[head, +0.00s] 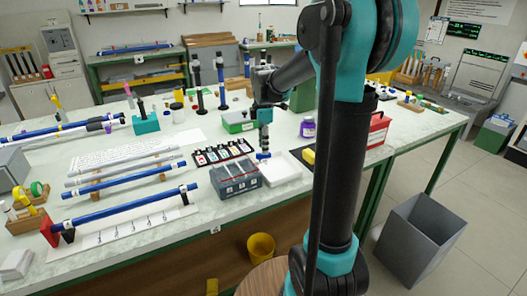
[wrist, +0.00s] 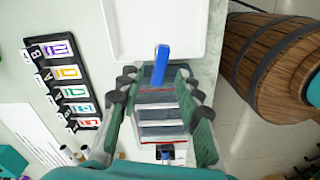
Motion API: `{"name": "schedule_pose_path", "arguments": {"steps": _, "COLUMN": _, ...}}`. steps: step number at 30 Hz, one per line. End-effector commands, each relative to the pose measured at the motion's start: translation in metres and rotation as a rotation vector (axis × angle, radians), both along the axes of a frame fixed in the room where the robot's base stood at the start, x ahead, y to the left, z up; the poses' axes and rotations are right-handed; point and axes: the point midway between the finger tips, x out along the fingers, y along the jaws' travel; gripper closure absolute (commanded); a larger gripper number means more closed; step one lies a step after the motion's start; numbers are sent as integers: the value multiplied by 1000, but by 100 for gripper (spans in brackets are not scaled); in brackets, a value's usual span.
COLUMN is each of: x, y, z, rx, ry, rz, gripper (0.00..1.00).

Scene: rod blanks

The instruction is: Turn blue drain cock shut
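The blue drain cock shows as a blue lever (wrist: 161,65) in the wrist view, lying lengthwise between the white tray and the dark grey box (head: 235,180). In the head view the blue piece (head: 263,155) is small, just below my gripper (head: 263,146), beside the box and at the tray's (head: 280,166) left side. My gripper (wrist: 160,82) has its two fingers spread, one on each side of the lever, with gaps between. It is open and holds nothing. What the lever is mounted on is hard to make out.
A black board with coloured label cards (head: 214,154) lies behind the box. A green box (head: 238,122) stands behind, and a purple jar (head: 308,127) to the right. A wooden barrel (wrist: 270,65) stands off the bench's front edge. Blue rods (head: 120,205) lie on the left.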

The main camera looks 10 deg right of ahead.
Motion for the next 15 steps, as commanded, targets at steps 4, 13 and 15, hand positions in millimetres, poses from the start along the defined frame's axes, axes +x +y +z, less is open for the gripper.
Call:
{"name": "schedule_pose_path", "arguments": {"steps": 4, "x": 0, "y": 0, "z": -19, "rx": 0, "ry": 0, "rz": 0, "gripper": 66}}
{"name": "schedule_pose_path", "arguments": {"steps": 13, "x": 0, "y": 0, "z": -29, "rx": 0, "ry": 0, "rz": 0, "gripper": 66}}
{"name": "schedule_pose_path", "arguments": {"steps": 15, "x": 0, "y": 0, "z": -29, "rx": 0, "ry": 0, "rz": 0, "gripper": 66}}
